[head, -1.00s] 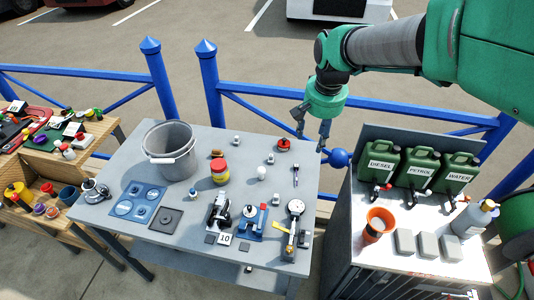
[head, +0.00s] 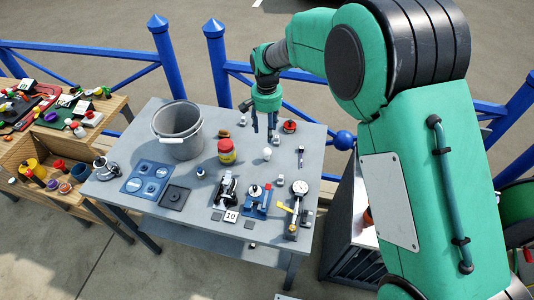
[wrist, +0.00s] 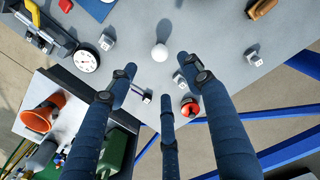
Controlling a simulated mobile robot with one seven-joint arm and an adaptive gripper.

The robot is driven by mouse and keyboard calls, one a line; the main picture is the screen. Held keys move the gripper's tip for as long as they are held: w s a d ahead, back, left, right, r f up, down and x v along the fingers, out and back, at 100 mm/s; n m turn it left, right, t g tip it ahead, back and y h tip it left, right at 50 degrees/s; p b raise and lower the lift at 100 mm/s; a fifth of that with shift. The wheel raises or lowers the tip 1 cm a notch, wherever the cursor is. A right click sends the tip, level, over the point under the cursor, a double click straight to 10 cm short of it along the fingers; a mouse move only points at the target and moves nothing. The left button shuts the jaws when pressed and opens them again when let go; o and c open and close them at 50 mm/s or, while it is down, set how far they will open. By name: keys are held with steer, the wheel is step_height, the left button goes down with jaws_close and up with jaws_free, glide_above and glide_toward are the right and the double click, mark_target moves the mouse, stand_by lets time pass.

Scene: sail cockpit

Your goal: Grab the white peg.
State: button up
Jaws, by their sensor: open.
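A small white round-topped piece, which looks like the white peg (head: 267,154), stands on the grey table (head: 205,206) right of the red-and-yellow jar. It also shows in the wrist view (wrist: 160,52), where only its round top is clear. My gripper (head: 264,128) is open and empty above the back part of the table, behind the white peg in the head view. In the wrist view its blue fingers (wrist: 160,76) are spread, with the white peg just beyond the tips. I see no contact.
Small metal blocks (head: 276,140), a red round piece (head: 289,126) and a thin rod (head: 300,156) lie near the peg. The jar (head: 226,151), a grey bucket (head: 178,130) and a dial gauge (head: 299,190) also stand on the table. Blue railing (head: 350,140) runs behind.

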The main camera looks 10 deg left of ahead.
mark_target(267, 149)
steer(key=shift+f+b, duration=0.7)
steer(key=shift+f, duration=3.6)
steer(key=shift+f, duration=0.1)
steer(key=shift+f+b, duration=0.65)
steer(key=shift+f, duration=1.85)
steer(key=c, duration=1.1)
